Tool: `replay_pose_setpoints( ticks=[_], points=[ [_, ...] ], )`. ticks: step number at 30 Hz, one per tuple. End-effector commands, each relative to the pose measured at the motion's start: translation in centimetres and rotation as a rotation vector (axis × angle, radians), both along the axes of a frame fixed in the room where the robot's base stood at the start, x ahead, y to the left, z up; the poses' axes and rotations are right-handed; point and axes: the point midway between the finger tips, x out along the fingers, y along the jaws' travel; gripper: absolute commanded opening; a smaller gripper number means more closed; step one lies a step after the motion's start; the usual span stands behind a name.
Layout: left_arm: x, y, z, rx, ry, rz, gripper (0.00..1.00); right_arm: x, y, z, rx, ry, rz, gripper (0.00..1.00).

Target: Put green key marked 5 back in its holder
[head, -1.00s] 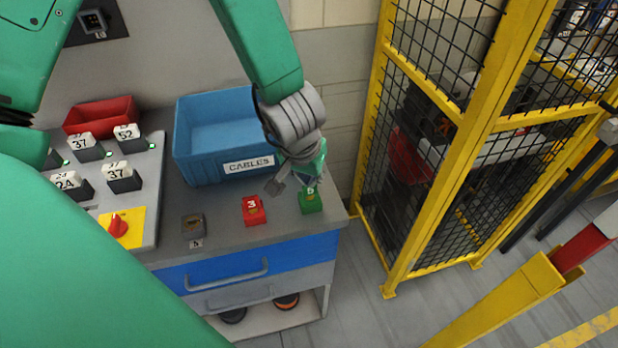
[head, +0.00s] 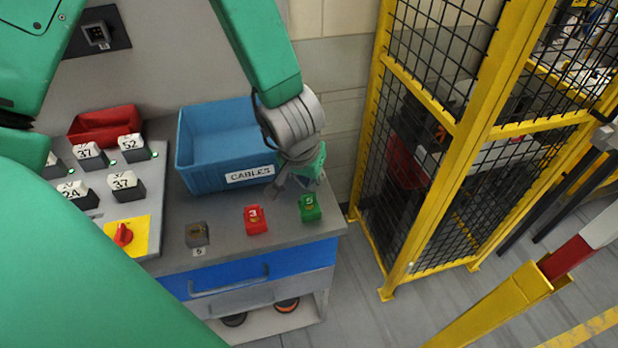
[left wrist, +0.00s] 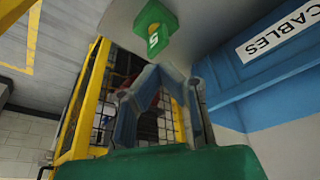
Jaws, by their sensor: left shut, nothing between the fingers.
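The green key marked 5 (head: 310,208) stands on the grey worktop near its right front corner. It also shows in the left wrist view (left wrist: 155,30), beyond my fingertips and apart from them. The grey holder with a 5 label (head: 197,235) sits at the worktop's front edge, left of the red key marked 3 (head: 256,220). My left gripper (head: 298,186) is just behind and above the green key. Its fingers (left wrist: 167,76) are shut and empty. My right gripper is in neither view.
A blue CABLES bin (head: 190,168) stands behind the keys, close to my left gripper. A panel with numbered black blocks and a red knob (head: 122,235) is at the left. A red bin (head: 105,128) is behind it. A yellow mesh fence (head: 470,140) stands right of the worktop.

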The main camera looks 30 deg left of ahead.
Motion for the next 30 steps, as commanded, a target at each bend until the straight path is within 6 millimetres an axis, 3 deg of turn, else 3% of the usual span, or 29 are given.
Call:
replay_pose_setpoints(
  ticks=[8, 18, 30],
  points=[
    [-0.2, -0.1, 1.6, 0.002, -0.002, -0.004, 0.0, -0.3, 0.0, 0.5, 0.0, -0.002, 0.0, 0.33],
    [-1.6, -0.4, 6.2, 0.004, 0.0, -0.004, 0.0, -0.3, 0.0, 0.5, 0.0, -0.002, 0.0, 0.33],
    [-2.0, -0.5, 7.4, -0.001, 0.0, 0.0, 0.0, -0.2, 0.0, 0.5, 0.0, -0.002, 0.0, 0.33]
  ],
)
